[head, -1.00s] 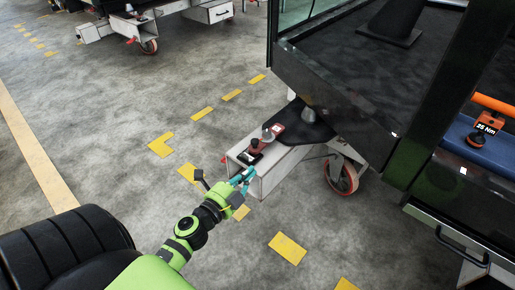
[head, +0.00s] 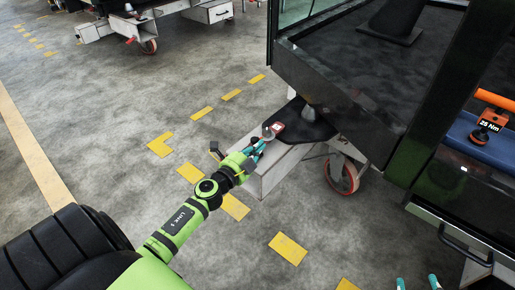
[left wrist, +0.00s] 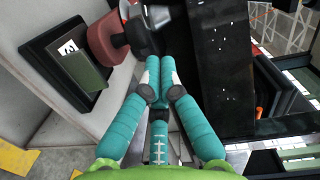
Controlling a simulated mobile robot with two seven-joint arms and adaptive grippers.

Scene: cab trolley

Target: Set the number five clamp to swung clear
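The clamp sits on the grey box-shaped outrigger (head: 285,163) at the cab trolley's near corner. In the left wrist view it shows as a dark red knob-like part (left wrist: 108,38) beside a dark cylinder (left wrist: 140,37). A black plate (left wrist: 68,62) with a small white label, apparently a sideways 5, lies beside it. My right gripper (head: 417,283) shows only two separated teal fingertips.
A caster wheel (head: 342,174) stands right of the outrigger. An orange-handled tool marked 25 Nm (head: 489,126) lies at right. The floor at left is open.

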